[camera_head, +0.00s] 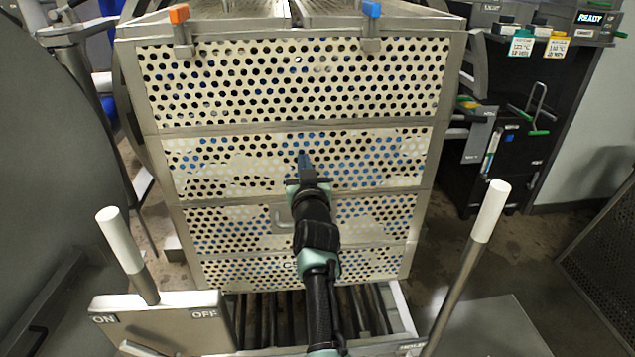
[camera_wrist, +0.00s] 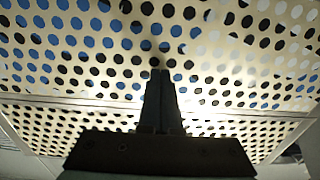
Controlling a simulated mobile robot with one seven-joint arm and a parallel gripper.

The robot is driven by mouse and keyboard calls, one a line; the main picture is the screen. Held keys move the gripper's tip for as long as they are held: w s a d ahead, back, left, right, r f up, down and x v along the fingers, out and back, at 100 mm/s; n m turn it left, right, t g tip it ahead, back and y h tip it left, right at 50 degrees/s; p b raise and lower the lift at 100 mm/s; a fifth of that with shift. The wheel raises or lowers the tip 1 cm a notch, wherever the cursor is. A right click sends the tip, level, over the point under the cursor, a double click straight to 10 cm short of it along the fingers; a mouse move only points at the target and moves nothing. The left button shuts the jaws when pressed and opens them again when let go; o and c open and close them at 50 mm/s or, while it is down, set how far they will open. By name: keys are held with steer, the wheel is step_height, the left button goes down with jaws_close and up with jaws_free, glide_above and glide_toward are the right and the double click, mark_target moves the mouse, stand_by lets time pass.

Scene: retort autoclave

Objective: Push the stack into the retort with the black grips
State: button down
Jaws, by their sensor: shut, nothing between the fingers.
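The stack (camera_head: 290,85) is a tall set of perforated cream trays with grey metal frames, standing upright in the middle of the head view. Its holed face also fills the wrist view (camera_wrist: 240,45). My gripper (camera_head: 304,158) is in front of the second tray from the top, with its fingers together and empty. In the wrist view my gripper (camera_wrist: 160,75) points at the holed face; I cannot tell whether the tips touch it. The grips in view have white ends, one at left (camera_head: 120,240) and one at right (camera_head: 490,212). No black grips can be made out.
Rollers (camera_head: 285,310) lie below the stack. An ON/OFF plate (camera_head: 160,325) is at lower left. Orange (camera_head: 179,14) and blue (camera_head: 372,8) clips sit on the top edge. A dark cabinet with a READY display (camera_head: 590,18) stands at right. A large grey round surface (camera_head: 50,160) fills the left.

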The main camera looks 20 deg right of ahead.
steer(key=p+v, duration=0.7)
steer(key=v, duration=0.2)
steer(key=shift+s+p, duration=0.3)
steer(key=shift+p, duration=0.05)
steer(key=s+a+r+n+t+y, duration=0.15)
steer(key=a+r, duration=0.25)
steer(key=r, duration=0.6)
steer(key=s+a+r+t+y+p, duration=0.15)
steer(key=a+r, duration=0.25)
steer(key=r, duration=0.6)
steer(key=s+a+r+n+t, duration=0.15)
steer(key=a+r, duration=0.25)
steer(key=r, duration=0.6)
steer(key=s+a+r+t+y, duration=0.1)
steer(key=s+a+r, duration=0.3)
steer(key=s+r, duration=0.6)
steer(key=s+a+r+t+y+p, duration=0.1)
steer(key=s+a+r+t, duration=0.3)
steer(key=s+r, duration=0.7)
